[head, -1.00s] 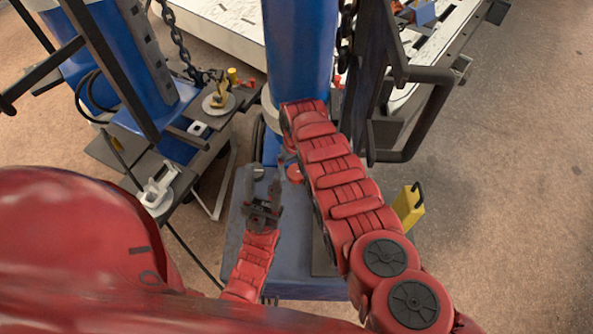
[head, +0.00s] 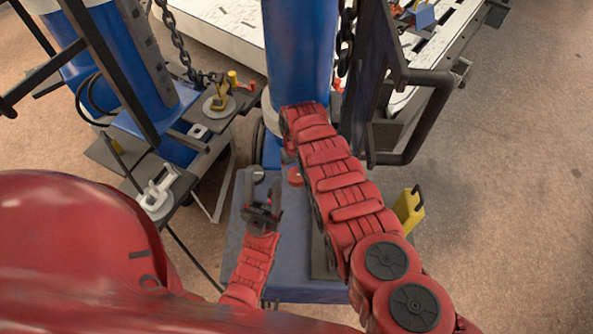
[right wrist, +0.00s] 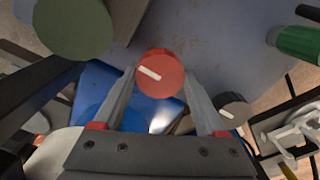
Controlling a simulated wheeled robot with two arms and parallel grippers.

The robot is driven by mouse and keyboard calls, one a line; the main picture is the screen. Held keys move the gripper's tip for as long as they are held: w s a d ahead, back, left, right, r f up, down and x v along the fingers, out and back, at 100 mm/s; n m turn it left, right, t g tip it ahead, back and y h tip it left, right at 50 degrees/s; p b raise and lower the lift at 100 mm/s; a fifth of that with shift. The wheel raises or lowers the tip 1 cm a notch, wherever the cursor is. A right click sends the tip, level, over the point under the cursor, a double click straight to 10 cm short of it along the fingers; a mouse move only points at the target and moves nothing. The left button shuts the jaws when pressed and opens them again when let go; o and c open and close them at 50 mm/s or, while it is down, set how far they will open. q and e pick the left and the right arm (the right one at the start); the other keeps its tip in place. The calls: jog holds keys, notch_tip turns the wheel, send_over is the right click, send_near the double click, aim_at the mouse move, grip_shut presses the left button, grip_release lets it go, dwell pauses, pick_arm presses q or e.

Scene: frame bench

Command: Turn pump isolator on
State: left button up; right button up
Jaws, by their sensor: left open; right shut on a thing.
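A red round knob (right wrist: 160,75) with a white pointer line shows in the right wrist view, between the fingertips of my right gripper (right wrist: 160,84). The gripper is shut on it. The pointer slants towards the upper left. I cannot read any label saying which switch it is. In the head view the red knob (head: 295,176) is beside my right forearm, which hides most of the right gripper. My left gripper (head: 265,188) is open and empty, just left of the red knob, over the blue bench.
A dark knob with a white mark (right wrist: 233,110) sits beside the red one. A blue column (head: 300,50) and a dark frame with a handle (head: 430,110) stand behind. A yellow block (head: 409,210) is at right. A side table (head: 185,180) holds white and yellow parts.

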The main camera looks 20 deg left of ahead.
jog(key=m, duration=0.8)
jog(key=shift+m, duration=0.3)
jog(key=m, duration=0.4)
jog(key=shift+m, duration=0.3)
jog(key=m, duration=0.4)
jog(key=shift+s, duration=0.1)
jog(key=shift+m, duration=0.3)
jog(key=o, duration=1.3)
